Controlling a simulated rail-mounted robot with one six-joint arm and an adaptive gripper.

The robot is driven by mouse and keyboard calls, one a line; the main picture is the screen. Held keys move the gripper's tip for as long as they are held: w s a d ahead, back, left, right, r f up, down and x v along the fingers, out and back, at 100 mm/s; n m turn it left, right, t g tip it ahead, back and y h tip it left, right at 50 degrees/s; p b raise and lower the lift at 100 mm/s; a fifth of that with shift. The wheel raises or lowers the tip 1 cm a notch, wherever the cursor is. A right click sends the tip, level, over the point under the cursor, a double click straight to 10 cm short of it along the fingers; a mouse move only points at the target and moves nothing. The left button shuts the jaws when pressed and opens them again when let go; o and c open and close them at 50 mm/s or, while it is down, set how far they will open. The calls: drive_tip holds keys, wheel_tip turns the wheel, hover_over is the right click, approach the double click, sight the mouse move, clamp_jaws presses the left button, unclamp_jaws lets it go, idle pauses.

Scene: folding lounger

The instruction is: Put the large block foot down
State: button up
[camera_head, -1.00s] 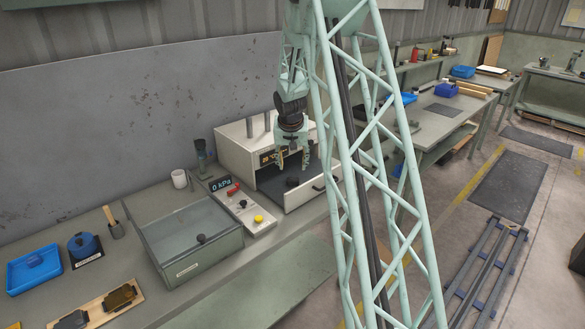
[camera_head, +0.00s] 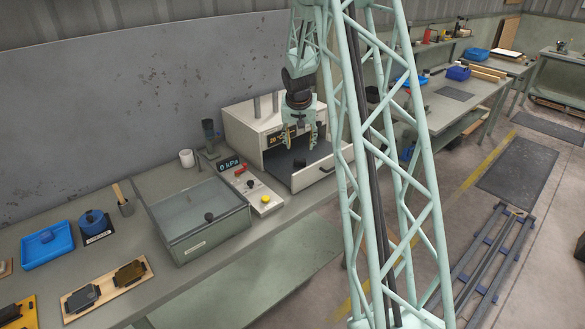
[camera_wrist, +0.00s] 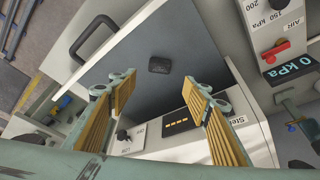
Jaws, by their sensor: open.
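A small dark block (camera_head: 299,162), which looks like the block foot, lies on the grey floor of the pulled-out drawer (camera_head: 320,172) of a white oven-like box. In the wrist view the block (camera_wrist: 159,66) shows uncovered, in the middle of the bare drawer floor. My gripper (camera_head: 301,147) hangs over the drawer, pointing down, with its fingers apart. In the wrist view my gripper (camera_wrist: 156,82) has nothing between its ribbed pads, and the block appears just beyond the fingertips, apart from them.
The white box (camera_head: 250,128) stands behind the drawer. A control panel with a yellow button (camera_head: 265,198) and a glass-lidded chamber (camera_head: 207,228) are to the left. A wooden board (camera_head: 106,284) with dark pieces and a blue tray (camera_head: 47,245) lie farther left.

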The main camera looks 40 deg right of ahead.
drive_tip(key=s+a+r+n, duration=0.1)
drive_tip(key=s+a+r, duration=0.5)
drive_tip(key=a+r, duration=0.3)
drive_tip(key=s+a+r+n+y, duration=0.1)
drive_tip(key=s+a+r+n, duration=0.1)
drive_tip(key=s+a+r, duration=0.6)
drive_tip(key=s+a+r+n, duration=0.1)
drive_tip(key=s+a+r, duration=0.4)
drive_tip(key=a+r, duration=0.55)
drive_tip(key=s+a+n, duration=0.1)
drive_tip(key=s+a, duration=0.5)
drive_tip(key=s, duration=0.5)
drive_tip(key=s+a+r+n+y, duration=0.1)
drive_tip(key=s+a+n, duration=0.1)
drive_tip(key=s+a, duration=0.4)
drive_tip(key=s+a+r+n+y, duration=0.1)
drive_tip(key=s+a, duration=0.6)
drive_tip(key=s, duration=0.9)
drive_tip(key=shift+r+n+t, duration=0.25)
drive_tip(key=shift+n+t, duration=0.05)
drive_tip(key=shift+t, duration=0.1)
